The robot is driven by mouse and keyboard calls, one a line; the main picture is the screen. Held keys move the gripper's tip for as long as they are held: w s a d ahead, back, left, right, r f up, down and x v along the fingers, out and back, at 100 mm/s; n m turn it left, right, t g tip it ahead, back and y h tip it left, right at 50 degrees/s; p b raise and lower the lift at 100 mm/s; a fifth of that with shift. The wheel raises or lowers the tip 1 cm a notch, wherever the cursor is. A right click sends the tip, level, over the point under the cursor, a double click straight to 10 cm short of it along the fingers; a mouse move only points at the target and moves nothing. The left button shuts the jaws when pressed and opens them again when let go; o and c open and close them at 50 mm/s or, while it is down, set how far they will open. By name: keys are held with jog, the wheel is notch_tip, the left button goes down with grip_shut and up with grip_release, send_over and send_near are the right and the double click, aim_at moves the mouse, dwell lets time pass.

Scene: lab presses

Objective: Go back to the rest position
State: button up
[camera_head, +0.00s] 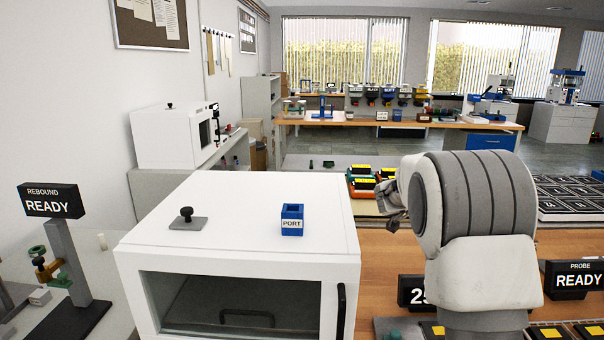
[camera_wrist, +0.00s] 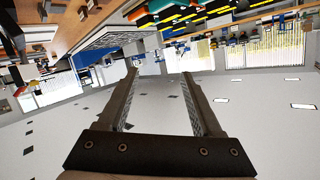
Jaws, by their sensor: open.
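My gripper (camera_wrist: 160,80) shows in the wrist view with its two dark fingers spread apart and nothing between them. The fingers are not clear in that view.
A white cabinet (camera_head: 140,257) with a blue PORT block (camera_head: 292,220) and a dark knob (camera_head: 187,215) on top stands left of my arm. A REBOUND sign (camera_head: 50,201) is at far left, a PROBE sign (camera_head: 577,280) at right.

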jog(key=s+a+r+n+t+y+p, duration=0.1)
jog(key=s+a+r+n+t+y, duration=0.3)
jog(key=a+r, duration=0.45)
jog(key=s+a+r+n+g+y+p, duration=0.1)
jog(key=s+a+r+n+y, duration=0.1)
jog(key=s+a+y, duration=0.3)
jog(key=s+a+r+n+g+y+p, duration=0.1)
jog(key=s+a+r+n, duration=0.1)
jog(key=s+a, duration=0.35)
jog(key=s+f+n+g+p, duration=0.1)
jog(key=s+f+n+g, duration=0.1)
jog(key=s, duration=1.3)
jog(key=s+f+n+g+p, duration=0.1)
jog(key=s+f+g, duration=0.4)
jog(key=s, duration=1.1)
jog(key=shift+s+d+f+n+p, duration=0.15)
jog(key=shift+d+f+n+p, duration=0.3)
jog(key=shift+f, duration=0.45)
